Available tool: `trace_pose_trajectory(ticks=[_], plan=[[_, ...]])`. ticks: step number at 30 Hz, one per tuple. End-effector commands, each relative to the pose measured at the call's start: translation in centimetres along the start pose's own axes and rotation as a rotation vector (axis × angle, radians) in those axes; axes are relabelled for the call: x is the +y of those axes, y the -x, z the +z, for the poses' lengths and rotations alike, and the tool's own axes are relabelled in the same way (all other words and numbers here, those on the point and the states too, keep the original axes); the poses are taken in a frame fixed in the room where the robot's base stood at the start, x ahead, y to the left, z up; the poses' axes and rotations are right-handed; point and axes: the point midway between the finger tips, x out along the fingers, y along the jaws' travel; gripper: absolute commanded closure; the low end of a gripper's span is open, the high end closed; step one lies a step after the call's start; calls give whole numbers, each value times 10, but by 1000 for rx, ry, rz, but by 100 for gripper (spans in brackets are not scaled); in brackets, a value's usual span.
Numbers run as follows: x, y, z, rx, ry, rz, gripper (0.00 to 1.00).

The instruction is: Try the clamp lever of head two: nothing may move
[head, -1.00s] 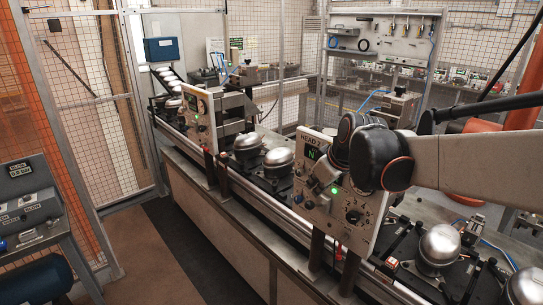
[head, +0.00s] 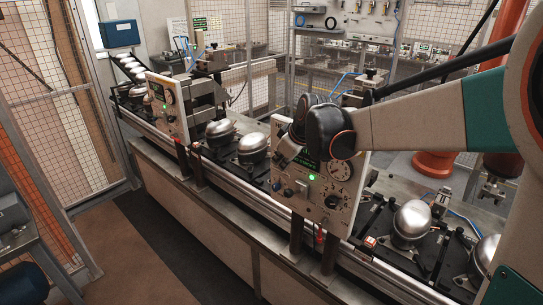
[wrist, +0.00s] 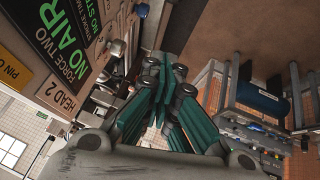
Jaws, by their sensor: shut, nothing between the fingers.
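The head two panel (head: 328,192) is a pale upright plate on dark posts over the bench, with a lit green lamp (head: 313,177), a round gauge (head: 341,172) and knobs. In the wrist view, its "HEAD 2" label (wrist: 62,99) and a dark display reading "NO AIR" (wrist: 68,35) are close at left. Metal fittings (wrist: 117,47) stick out of the panel there; I cannot tell which is the clamp lever. My gripper (wrist: 165,72), with green fingers, is shut and empty beside the panel, with no contact to be made out. In the head view my wrist hides the panel's upper part and the fingers.
Silver compressor domes (head: 412,219) sit on dark pallets along the bench. Another panel head (head: 167,105) stands further left. Mesh fencing surrounds the cell. The dark floor strip (head: 185,240) before the bench is clear. A blue cylinder (wrist: 258,98) shows right in the wrist view.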

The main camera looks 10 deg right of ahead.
Motion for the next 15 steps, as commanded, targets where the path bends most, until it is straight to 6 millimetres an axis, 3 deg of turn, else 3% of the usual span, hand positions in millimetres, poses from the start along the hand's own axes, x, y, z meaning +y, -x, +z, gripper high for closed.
trace_pose_trajectory(ticks=[12, 15], plan=[[0, -74, -1, 1, 0, 0, 100], [1, -77, 16, 0, -3, 1, 100]])
